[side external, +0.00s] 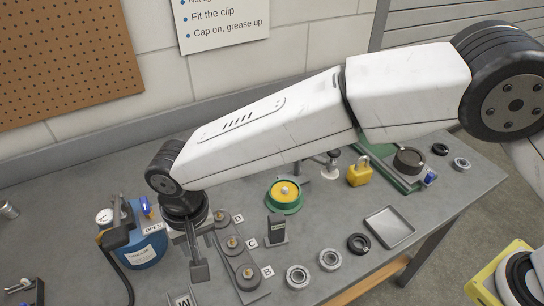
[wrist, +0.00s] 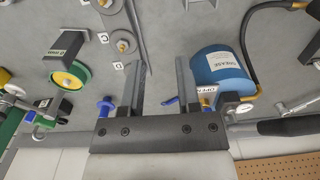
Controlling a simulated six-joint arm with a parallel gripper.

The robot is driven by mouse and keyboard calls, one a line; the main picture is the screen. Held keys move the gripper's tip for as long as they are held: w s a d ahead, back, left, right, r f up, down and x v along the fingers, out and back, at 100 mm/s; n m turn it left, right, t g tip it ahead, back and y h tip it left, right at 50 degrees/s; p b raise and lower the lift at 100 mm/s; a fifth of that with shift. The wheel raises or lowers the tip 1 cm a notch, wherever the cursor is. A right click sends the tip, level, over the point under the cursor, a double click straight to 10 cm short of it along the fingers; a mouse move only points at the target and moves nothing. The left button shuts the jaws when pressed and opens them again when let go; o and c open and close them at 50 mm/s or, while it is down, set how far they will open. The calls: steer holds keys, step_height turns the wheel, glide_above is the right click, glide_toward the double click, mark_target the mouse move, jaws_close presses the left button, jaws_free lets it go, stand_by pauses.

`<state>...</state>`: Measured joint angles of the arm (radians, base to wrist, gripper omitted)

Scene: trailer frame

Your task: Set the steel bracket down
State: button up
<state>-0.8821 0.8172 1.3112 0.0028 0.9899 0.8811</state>
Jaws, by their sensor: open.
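My gripper (side external: 197,258) points down over the bench at the left of the side view, beside the grey plates with brass studs. In the wrist view its two fingers (wrist: 160,72) stand apart with only bare grey bench visible between them. I cannot tell for sure which piece is the steel bracket. The grey studded plate (side external: 246,275), with cards B, C and D beside it, lies just right of the gripper; rounded studded parts also show in the wrist view (wrist: 122,43). My gripper covers part of the bench there.
A blue grease canister (side external: 146,248) with a hose stands left of the gripper. A dark upright block (side external: 277,229), a green-and-yellow round piece (side external: 285,196), several bearing rings (side external: 298,276) and a shallow tray (side external: 389,227) lie to the right. Bare bench shows between them.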

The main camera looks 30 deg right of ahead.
steer(key=w+d+r+t, duration=0.1)
steer(key=w+d, duration=0.1)
steer(key=d, duration=1)
steer(key=w+d+r, duration=0.1)
steer(key=w+d, duration=0.1)
steer(key=d, duration=1.1)
steer(key=s+d, duration=0.5)
steer(key=d, duration=0.4)
steer(key=s+d+t, duration=0.1)
steer(key=s+d, duration=0.5)
steer(key=d, duration=0.3)
steer(key=shift+s+d+f, duration=0.2)
steer(key=shift+s+f, duration=0.05)
steer(key=shift+f, duration=0.2)
